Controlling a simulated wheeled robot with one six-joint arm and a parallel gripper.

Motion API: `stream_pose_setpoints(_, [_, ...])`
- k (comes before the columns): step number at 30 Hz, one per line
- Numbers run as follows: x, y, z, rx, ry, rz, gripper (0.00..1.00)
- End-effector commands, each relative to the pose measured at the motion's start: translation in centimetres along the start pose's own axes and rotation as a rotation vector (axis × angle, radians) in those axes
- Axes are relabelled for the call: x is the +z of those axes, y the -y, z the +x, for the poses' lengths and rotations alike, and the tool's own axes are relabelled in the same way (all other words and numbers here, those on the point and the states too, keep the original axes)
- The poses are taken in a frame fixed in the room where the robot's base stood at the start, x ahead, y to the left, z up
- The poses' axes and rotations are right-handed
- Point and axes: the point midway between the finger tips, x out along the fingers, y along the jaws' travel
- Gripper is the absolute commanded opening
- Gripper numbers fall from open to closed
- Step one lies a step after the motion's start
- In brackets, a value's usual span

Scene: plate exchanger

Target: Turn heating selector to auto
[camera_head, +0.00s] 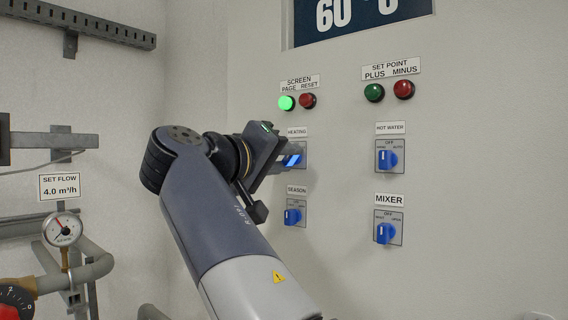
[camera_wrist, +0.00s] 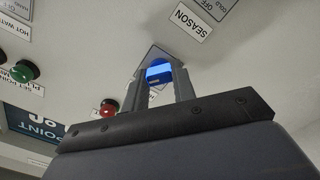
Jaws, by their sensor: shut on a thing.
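The heating selector (camera_head: 294,160) is a blue knob on a grey plate under the HEATING label (camera_head: 297,132), on the light panel. My gripper (camera_head: 291,154) reaches it from the left and is shut on the knob, hiding part of its plate and markings. In the wrist view the blue knob (camera_wrist: 158,72) shows between the two grey fingers of my gripper (camera_wrist: 162,80). Which position the knob points to cannot be read.
The season selector (camera_head: 292,217) sits just below, close under my arm. The hot water selector (camera_head: 387,159) and mixer selector (camera_head: 385,233) are to the right. Lit green (camera_head: 286,103) and red (camera_head: 307,100) buttons are above. A gauge (camera_head: 62,229) and pipes stand at left.

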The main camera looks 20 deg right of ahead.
Motion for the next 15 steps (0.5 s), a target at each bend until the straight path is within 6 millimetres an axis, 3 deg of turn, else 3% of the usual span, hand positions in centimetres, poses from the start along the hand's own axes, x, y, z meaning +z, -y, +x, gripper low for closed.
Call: stream_pose_setpoints(15, [0.09,0.21,0.01,-0.002,0.004,0.113,0.03])
